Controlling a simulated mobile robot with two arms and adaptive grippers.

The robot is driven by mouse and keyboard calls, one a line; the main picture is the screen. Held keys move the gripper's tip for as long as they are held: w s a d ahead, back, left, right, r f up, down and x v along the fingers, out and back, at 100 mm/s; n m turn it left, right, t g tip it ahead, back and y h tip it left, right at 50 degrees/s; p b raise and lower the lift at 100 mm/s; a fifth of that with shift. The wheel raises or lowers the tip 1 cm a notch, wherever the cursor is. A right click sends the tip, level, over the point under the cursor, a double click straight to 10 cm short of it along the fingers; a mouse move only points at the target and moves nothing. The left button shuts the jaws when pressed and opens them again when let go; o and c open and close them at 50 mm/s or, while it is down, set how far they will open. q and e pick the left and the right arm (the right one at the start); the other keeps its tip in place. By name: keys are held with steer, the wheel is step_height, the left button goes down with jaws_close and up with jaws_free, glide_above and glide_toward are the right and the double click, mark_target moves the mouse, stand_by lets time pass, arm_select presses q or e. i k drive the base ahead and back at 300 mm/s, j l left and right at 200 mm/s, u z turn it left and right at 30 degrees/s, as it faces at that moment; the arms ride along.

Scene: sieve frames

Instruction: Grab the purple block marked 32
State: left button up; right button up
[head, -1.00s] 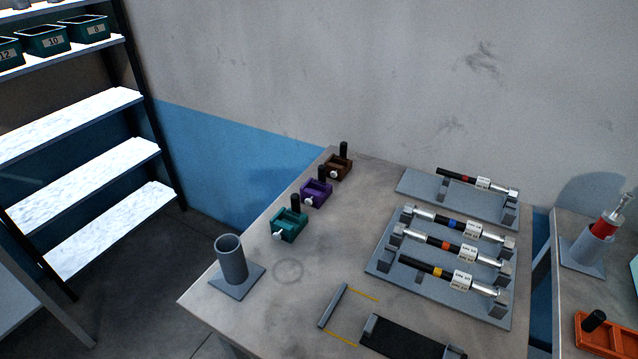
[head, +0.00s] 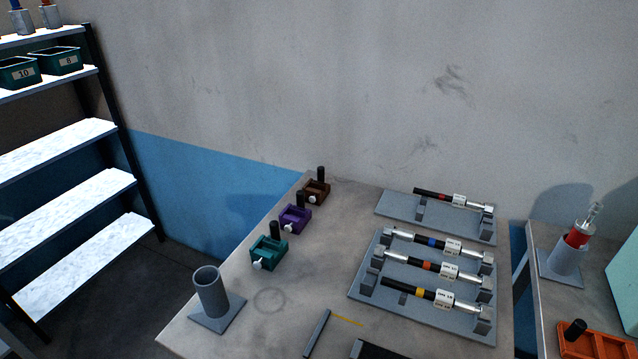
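A purple block (head: 295,220) sits on the left side of the grey table (head: 335,250), between a brown block (head: 317,192) behind it and a teal block (head: 269,254) in front. It has a recessed top, a black upright handle at its back and a white knob or tag at its front. No number can be read on it from here. Neither of my grippers shows in the head view.
A grey tube holder (head: 212,297) stands at the table's left corner. Racks with several torque wrenches (head: 427,268) fill the right side. A shelf unit (head: 75,190) stands left, and another table (head: 572,295) right. Bare tabletop lies right of the blocks.

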mark_target(297, 214)
steer(key=i+j, duration=0.1)
steer(key=j, duration=1)
steer(key=i+j, duration=0.15)
steer(key=j, duration=0.9)
steer(key=i+u, duration=0.05)
